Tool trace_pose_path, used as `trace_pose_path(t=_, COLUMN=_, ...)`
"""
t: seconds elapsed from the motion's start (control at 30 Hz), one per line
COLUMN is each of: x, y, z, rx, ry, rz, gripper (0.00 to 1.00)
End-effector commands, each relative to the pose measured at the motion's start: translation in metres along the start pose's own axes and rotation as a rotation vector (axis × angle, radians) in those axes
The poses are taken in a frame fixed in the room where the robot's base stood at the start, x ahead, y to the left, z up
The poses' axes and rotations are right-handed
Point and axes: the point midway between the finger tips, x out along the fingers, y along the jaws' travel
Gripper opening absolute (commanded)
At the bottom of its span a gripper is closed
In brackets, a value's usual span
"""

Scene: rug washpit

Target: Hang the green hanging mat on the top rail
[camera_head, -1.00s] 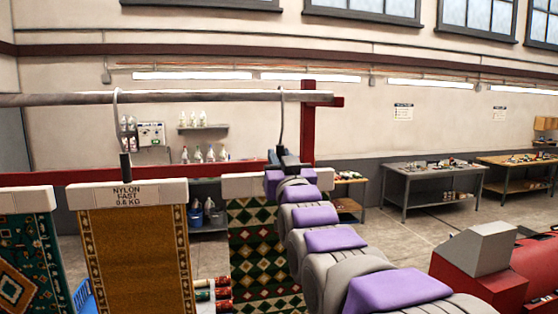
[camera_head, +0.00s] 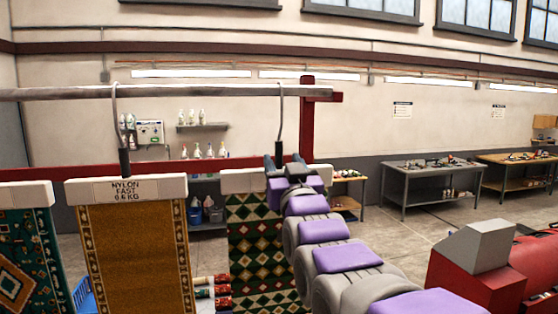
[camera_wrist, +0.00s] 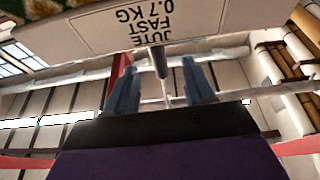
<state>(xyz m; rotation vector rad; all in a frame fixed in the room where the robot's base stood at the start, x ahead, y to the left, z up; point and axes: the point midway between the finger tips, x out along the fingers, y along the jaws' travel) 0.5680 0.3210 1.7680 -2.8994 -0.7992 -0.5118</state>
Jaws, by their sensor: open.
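The green diamond-patterned mat (camera_head: 258,245) hangs from its white header bar (camera_head: 236,181), behind my arm in the head view. Its metal hook (camera_head: 281,115) rises to the grey top rail (camera_head: 200,92), and its crook appears to sit over the rail near the red post. My gripper (camera_head: 282,163) is open at the foot of the hook, with fingers apart. In the wrist view my gripper (camera_wrist: 162,85) has the dark hook stem (camera_wrist: 158,62) between its parted fingers. The header there (camera_wrist: 185,22) reads "JUTE FAST 0.7 KG". Part of the mat is hidden by my arm.
A gold mat (camera_head: 135,250) labelled "NYLON FAST" hangs on a hook to the left. A teal-green patterned mat (camera_head: 25,250) is at the far left. A red post (camera_head: 307,125) stands close right of the hook. A red machine (camera_head: 480,270) stands right; workbenches stand behind.

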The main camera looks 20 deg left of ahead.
Motion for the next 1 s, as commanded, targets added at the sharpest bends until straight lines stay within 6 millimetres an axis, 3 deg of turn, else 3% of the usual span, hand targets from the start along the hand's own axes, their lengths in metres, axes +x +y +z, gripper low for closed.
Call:
trace_pose_path(t=0.6, x=-0.098, y=0.0, z=0.002, rx=0.001, ry=0.002, rz=0.001, gripper=0.54)
trace_pose_path(t=0.8, x=-0.12, y=0.0, z=0.002, rx=0.0, ry=0.002, rz=0.0, gripper=0.54)
trace_pose_path(t=1.0, x=-0.13, y=0.001, z=0.008, rx=-0.001, ry=-0.013, rz=0.004, gripper=0.54)
